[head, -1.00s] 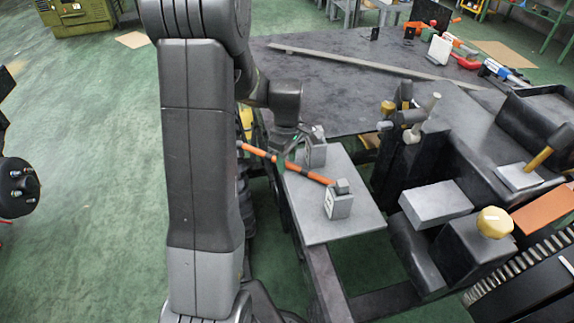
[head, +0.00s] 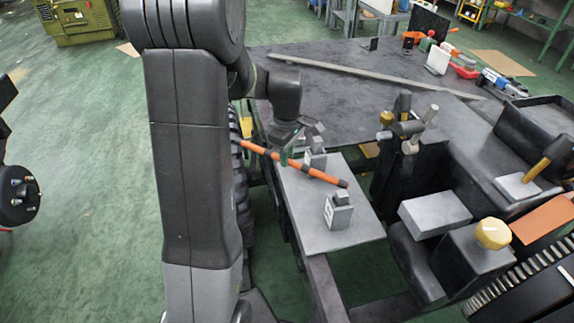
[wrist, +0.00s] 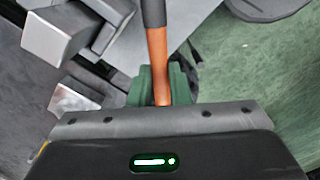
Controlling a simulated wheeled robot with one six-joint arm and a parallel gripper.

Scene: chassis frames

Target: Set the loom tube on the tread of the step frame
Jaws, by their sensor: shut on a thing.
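The loom tube is an orange rod (head: 320,174) with black bands and dark ends. My gripper (head: 284,157) is shut on it partway along its length and holds it slanting across the picture. In the wrist view the tube (wrist: 157,55) runs up from between the green finger pads (wrist: 160,84). A flat grey plate (head: 350,233), which looks like the tread of the step frame, lies beneath. The tube's right end appears above the plate, behind a small grey block; its left end reaches past the plate's left edge. The exact gap to the plate is hard to tell.
Two grey blocks stand on the plate, a near one (head: 339,214) and a far one (head: 316,158) close to my gripper. Hammers (head: 404,125) stand on a dark stand to the right. A dark table (head: 335,95) lies behind.

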